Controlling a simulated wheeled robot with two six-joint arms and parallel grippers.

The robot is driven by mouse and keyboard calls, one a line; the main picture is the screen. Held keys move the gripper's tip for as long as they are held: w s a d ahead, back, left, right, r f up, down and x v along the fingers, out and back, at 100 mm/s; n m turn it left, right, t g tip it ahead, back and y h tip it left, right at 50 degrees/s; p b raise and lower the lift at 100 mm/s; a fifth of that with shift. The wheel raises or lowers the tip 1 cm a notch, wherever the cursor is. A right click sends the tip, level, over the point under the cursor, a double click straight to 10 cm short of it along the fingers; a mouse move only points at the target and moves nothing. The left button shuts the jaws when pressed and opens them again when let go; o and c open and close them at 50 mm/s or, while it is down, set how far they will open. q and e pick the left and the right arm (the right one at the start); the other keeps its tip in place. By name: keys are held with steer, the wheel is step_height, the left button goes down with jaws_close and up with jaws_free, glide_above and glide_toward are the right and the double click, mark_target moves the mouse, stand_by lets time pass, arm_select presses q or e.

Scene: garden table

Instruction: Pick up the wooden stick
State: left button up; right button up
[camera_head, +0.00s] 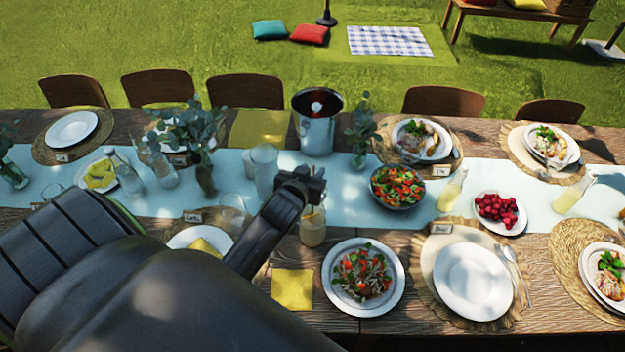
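My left gripper (313,188) is a small dark shape above the middle of the table, at the end of my black arm. It sits directly over, or just in front of, a glass jar (313,229) with a yellowish drink. A thin pale upright piece shows between the gripper and the jar's mouth; I cannot tell whether it is the wooden stick or whether the gripper touches it. The gap between the fingers is too small and dark to read. No other wooden stick can be made out. My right gripper is out of view.
A salad plate (363,279), a yellow napkin (292,290) and an empty white plate (473,278) lie near the jar. Behind it stand a metal bucket (317,135), a salad bowl (398,187) and glassware (265,170). My arm hides the table's lower left.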

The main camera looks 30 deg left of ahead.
arm_select(q)
steer(key=p+x, duration=0.1)
steer(key=x, duration=0.3)
jaws_close()
stand_by(0.4)
